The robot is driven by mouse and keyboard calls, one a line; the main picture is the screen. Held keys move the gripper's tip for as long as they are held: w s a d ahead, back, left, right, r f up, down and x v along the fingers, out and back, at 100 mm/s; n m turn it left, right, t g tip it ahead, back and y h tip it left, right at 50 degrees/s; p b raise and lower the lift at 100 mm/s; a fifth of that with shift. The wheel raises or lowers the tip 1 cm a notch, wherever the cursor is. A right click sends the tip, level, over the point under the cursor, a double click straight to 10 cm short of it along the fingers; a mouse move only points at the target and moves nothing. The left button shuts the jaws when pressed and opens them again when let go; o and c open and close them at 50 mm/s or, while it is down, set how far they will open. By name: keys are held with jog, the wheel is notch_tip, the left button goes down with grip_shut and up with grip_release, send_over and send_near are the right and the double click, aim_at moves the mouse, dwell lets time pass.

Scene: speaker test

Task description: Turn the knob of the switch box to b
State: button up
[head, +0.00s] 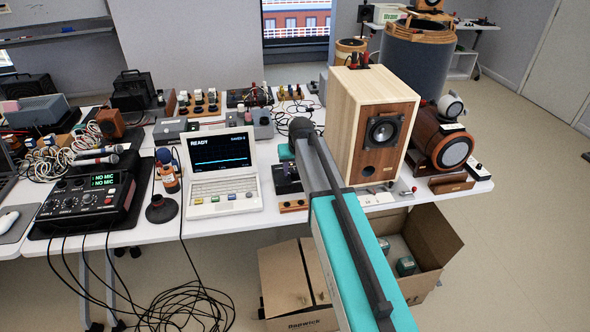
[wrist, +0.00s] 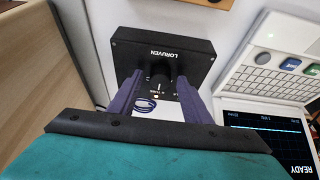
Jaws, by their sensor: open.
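The switch box (wrist: 135,50) is a black box marked LORUVEN in the wrist view, upside down to the camera. Its small dark knob (wrist: 160,80) has a pale pointer line; the tiny marks around it are too small to read. My gripper (wrist: 158,78) is open, with one purple finger on each side of the knob and its tips over the box face. I cannot tell if the fingers touch the knob. In the head view, a dark box (head: 286,178) sits on the table between laptop and speaker, partly hidden by my arm.
A white laptop (wrist: 265,75) reading READY lies close on the right in the wrist view. A wooden speaker (head: 370,115) stands close on the other side. A small wooden block (head: 293,206) lies at the table's front edge.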

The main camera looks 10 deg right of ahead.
jog(key=shift+r, duration=0.1)
jog(key=b+v, duration=0.1)
jog(key=v, duration=1.2)
jog(key=shift+s+r+b, duration=0.2)
jog(key=shift+r+b, duration=0.05)
jog(key=shift+b, duration=0.15)
